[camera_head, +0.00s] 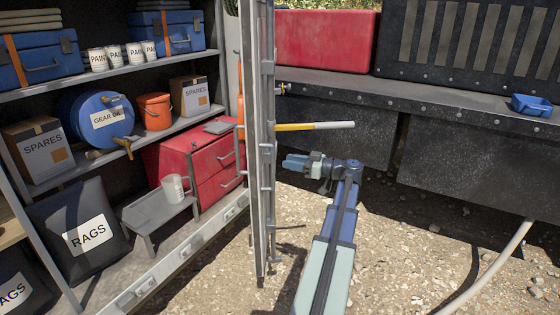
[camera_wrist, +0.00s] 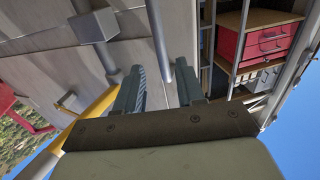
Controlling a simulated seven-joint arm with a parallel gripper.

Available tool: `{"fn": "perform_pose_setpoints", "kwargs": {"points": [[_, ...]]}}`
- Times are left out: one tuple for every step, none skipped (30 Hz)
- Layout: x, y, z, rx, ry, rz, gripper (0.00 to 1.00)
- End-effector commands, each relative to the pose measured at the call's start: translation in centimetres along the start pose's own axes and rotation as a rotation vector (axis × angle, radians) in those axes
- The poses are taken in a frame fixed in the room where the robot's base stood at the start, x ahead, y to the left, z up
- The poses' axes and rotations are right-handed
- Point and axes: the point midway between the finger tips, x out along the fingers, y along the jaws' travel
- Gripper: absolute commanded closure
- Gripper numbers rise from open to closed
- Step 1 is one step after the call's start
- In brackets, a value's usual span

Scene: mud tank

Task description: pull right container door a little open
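The right container door (camera_head: 260,130) is grey metal and stands open, seen almost edge-on at the right side of the shelved container. In the wrist view its grey panel (camera_wrist: 50,62) and bars fill the upper left. My gripper (camera_head: 290,161) is just right of the door, with its fingers pointing left toward it. In the wrist view my gripper (camera_wrist: 158,92) has its two fingers apart, and a grey upright bar (camera_wrist: 158,40) appears between or beyond them. I cannot tell whether the fingers touch it. Nothing is held.
A yellow bar with a pale end (camera_head: 315,126) sticks out right of the door, above my gripper. The container's shelves hold a gear oil drum (camera_head: 100,116), a red drawer chest (camera_head: 205,165) and boxes. A dark bench (camera_head: 330,100) stands behind. Gravel ground lies in front.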

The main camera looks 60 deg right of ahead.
Motion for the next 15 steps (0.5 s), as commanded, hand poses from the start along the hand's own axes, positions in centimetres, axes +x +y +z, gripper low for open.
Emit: {"fn": "perform_pose_setpoints", "kwargs": {"points": [[-1.1,0.1,0.0,0.0,0.0,0.003,0.62],[-1.7,0.1,0.0,0.0,0.0,0.003,0.62],[-2.3,0.1,0.0,0.0,0.001,0.003,0.62],[-2.9,0.1,0.0,0.0,0.001,0.002,0.62],[-3.4,0.1,0.0,0.0,0.001,0.003,0.62],[-3.9,0.1,0.0,0.0,0.001,0.003,0.62],[-4.3,0.1,0.0,0.0,0.001,0.002,0.62],[-4.7,0.1,0.0,0.0,0.001,0.002,0.62],[-5.2,0.1,0.0,0.0,0.001,0.002,0.62],[-5.5,0.1,-0.1,0.0,0.001,0.002,0.62],[-5.8,0.1,-0.1,0.0,0.001,0.002,0.62],[-6.1,0.1,-0.1,0.0,0.002,0.002,0.62],[-6.2,0.1,-0.1,0.0,0.002,0.001,0.62],[-6.4,0.1,-0.1,0.0,0.002,0.001,0.62],[-6.6,0.1,-0.1,0.0,0.002,0.001,0.62]]}}
